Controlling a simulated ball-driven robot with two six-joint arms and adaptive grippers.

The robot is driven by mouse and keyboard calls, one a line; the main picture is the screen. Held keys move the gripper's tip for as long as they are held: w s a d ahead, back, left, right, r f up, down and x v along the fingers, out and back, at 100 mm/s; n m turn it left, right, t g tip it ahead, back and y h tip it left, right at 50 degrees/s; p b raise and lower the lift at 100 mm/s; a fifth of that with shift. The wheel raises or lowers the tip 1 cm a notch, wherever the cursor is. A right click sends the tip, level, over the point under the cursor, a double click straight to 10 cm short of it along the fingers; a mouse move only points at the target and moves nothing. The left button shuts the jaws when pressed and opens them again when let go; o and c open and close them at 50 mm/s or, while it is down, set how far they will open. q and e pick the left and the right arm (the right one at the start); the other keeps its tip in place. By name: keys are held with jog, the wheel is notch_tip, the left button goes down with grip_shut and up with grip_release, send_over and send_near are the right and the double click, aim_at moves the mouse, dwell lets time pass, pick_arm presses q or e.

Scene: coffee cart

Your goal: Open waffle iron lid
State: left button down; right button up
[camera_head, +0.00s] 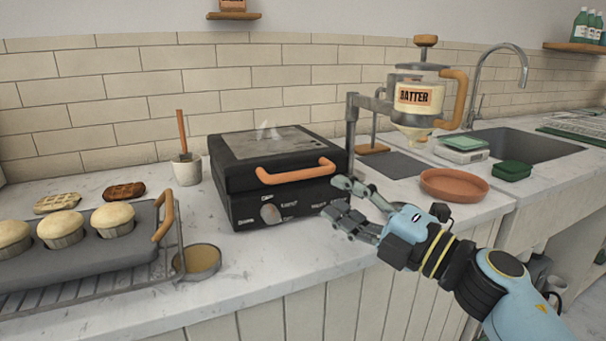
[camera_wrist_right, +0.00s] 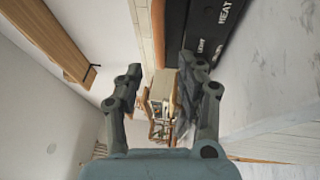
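The waffle iron (camera_head: 278,172) is a black box on the counter, with its lid down. An orange handle (camera_head: 296,173) runs along the front of the lid, and a round knob (camera_head: 270,214) is on the front panel below. My right gripper (camera_head: 338,200) is open and empty at the front right corner of the waffle iron, a little right of the handle's end. In the right wrist view its two fingers stand apart, and the dark front of the waffle iron (camera_wrist_right: 213,30) shows beyond them. My left gripper is not in view.
A muffin tray (camera_head: 90,258) on a wire rack and a small round dish (camera_head: 198,260) stand at left. A batter dispenser (camera_head: 415,95) and terracotta plate (camera_head: 453,185) are at right. The counter front is clear.

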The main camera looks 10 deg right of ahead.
aim_at(305, 176)
jog(key=x, duration=0.9)
grip_shut()
